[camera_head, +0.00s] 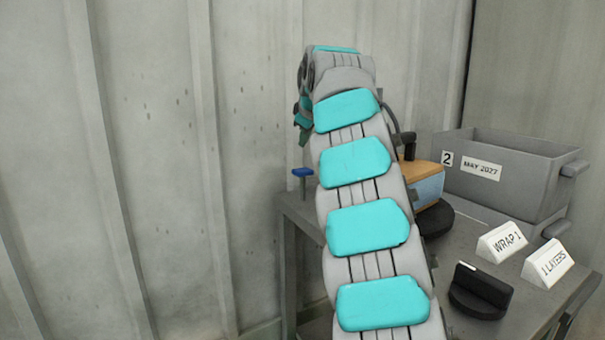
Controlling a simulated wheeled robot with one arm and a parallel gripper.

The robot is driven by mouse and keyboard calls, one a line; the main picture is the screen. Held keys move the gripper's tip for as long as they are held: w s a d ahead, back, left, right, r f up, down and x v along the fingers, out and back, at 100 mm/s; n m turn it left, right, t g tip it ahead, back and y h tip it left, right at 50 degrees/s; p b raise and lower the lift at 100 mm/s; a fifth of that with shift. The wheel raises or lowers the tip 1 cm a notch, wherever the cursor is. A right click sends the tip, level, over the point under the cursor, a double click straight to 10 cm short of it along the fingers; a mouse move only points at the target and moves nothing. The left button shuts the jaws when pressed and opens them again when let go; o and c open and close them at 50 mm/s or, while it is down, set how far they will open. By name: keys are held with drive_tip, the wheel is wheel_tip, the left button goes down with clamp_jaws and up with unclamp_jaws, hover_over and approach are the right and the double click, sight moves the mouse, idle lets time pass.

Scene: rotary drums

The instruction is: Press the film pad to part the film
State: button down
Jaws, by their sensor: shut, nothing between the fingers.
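My grey arm with teal panels rises through the middle of the view and bends over at the top. Its far part hangs down just above and behind the blue pad's height. My gripper does not show; the arm hides that area. An orange-topped block with light blue sides (427,183) sits on a black round base (435,217), partly behind my arm. I cannot make out any film edge.
The grey table (510,310) carries a grey bin (520,180) marked 2 and MAY 2027. Signs read WRAP 1 (502,241) and 1 LAYERS (548,264). A black device (480,291) stands in front. A ribbed grey wall closes off the left and back.

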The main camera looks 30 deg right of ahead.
sight(304, 170)
drive_tip(key=shift+f+b, duration=1.8)
drive_tip(key=shift+f, duration=0.55)
drive_tip(key=shift+f, duration=0.2)
drive_tip(key=shift+f+b, duration=0.2)
drive_tip(key=shift+b, duration=0.35)
drive_tip(key=shift+f+b, duration=1.1)
drive_tip(key=shift+f, duration=0.1)
idle(1.1)
drive_tip(key=shift+r, duration=0.1)
drive_tip(key=shift+r+p, duration=1.15)
drive_tip(key=shift+r, duration=0.35)
drive_tip(key=shift+r, duration=0.1)
wheel_tip(304, 170, up, 5)
drive_tip(key=p, duration=0.4)
